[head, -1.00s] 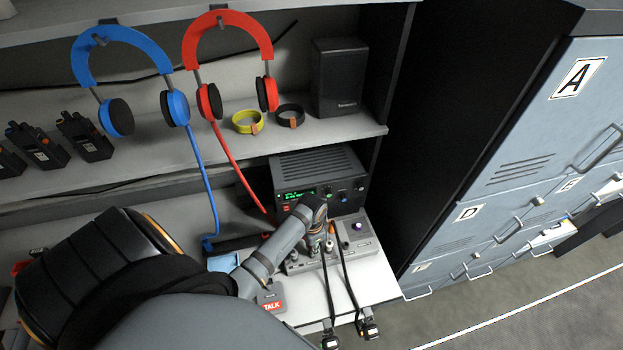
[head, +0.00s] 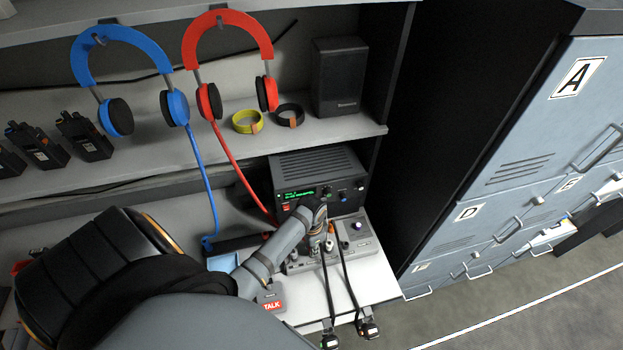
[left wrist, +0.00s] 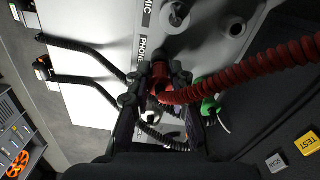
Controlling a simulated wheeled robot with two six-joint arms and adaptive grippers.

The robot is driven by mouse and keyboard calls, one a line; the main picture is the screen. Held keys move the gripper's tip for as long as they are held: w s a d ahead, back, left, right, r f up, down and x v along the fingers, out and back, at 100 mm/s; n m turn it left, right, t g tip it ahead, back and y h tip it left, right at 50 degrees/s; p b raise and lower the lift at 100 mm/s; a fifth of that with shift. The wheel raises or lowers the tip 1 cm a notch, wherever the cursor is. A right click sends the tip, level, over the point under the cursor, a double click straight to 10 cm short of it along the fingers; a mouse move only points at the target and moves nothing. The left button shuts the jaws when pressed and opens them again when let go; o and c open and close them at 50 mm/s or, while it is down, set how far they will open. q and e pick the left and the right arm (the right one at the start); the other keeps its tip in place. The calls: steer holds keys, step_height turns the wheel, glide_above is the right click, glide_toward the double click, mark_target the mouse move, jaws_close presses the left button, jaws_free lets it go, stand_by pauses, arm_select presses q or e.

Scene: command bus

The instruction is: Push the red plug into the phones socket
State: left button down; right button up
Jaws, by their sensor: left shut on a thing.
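My left gripper (head: 318,222) is over the grey socket panel (head: 298,265) in front of the radio, its fingers mostly hidden by my own arm. In the left wrist view my left gripper (left wrist: 158,92) is shut on the red plug (left wrist: 160,72), from which a thick coiled red cable (left wrist: 250,75) runs off to the right. The plug is at the panel beside the PHONES label (left wrist: 143,50), which is partly covered. The phones socket is hidden, and I cannot tell how deep the plug sits. My right gripper is not in view.
The radio (head: 318,165) with a lit green display stands behind the panel. Red headphones (head: 228,45) and blue headphones (head: 125,48) hang above. Drawers (head: 540,150) stand to the right.

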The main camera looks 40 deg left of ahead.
arm_select(q)
steer(key=shift+f, duration=0.6)
stand_by(0.4)
steer(key=c, duration=1.1)
jaws_free()
steer(key=shift+r, duration=4.05)
